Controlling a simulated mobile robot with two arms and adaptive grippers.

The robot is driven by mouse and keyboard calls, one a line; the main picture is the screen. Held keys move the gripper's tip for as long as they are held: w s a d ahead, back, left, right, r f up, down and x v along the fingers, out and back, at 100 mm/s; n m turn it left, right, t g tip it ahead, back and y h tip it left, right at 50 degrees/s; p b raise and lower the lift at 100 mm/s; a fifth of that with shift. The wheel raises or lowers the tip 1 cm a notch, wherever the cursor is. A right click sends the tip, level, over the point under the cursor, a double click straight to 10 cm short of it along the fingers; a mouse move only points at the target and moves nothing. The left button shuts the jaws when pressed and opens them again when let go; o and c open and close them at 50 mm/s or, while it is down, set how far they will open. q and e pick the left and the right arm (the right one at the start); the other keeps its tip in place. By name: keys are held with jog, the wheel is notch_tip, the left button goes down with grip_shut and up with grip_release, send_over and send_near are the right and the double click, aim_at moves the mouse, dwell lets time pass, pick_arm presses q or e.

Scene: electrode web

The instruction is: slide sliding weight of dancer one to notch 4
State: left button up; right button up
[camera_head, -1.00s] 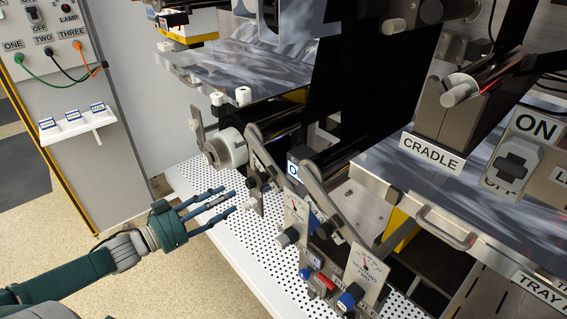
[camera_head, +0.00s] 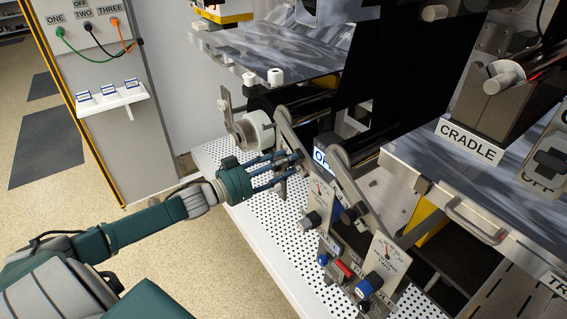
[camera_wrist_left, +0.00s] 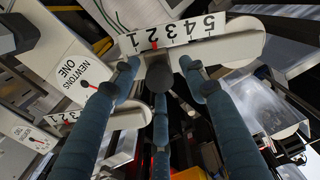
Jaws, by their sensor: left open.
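The arm of dancer one (camera_head: 287,131) slants down toward the Newtons one gauge (camera_head: 318,194). In the left wrist view its number scale (camera_wrist_left: 190,33) appears turned around, with a red mark near the lower-numbered left part. My left gripper (camera_head: 292,163) is at the arm. Its fingers are spread around the weight in the left wrist view (camera_wrist_left: 159,82), open; contact cannot be told. The fingers partly hide the weight in the head view. My right gripper is not in view.
The arm of dancer two (camera_head: 352,185) and its gauge (camera_head: 387,257) stand close to the right. A white roller (camera_head: 258,128) is just behind my gripper. A perforated shelf (camera_head: 260,215) lies below, with free room at its front. The cradle (camera_head: 495,105) is farther right.

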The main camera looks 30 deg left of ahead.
pick_arm(q)
grip_shut()
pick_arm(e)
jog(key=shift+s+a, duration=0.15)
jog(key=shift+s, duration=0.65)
pick_arm(q)
jog(key=a, duration=0.1)
jog(key=w+a+r, duration=0.1)
jog(key=a, duration=0.1)
jog(key=a+r, duration=0.1)
jog(key=shift+w+a+r, duration=0.15)
jog(key=shift+w+r, duration=0.05)
jog(key=shift+w, duration=0.2)
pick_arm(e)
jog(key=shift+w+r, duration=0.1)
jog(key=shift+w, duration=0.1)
pick_arm(q)
grip_release()
jog(key=shift+s+f, duration=0.1)
jog(key=shift+s, duration=0.05)
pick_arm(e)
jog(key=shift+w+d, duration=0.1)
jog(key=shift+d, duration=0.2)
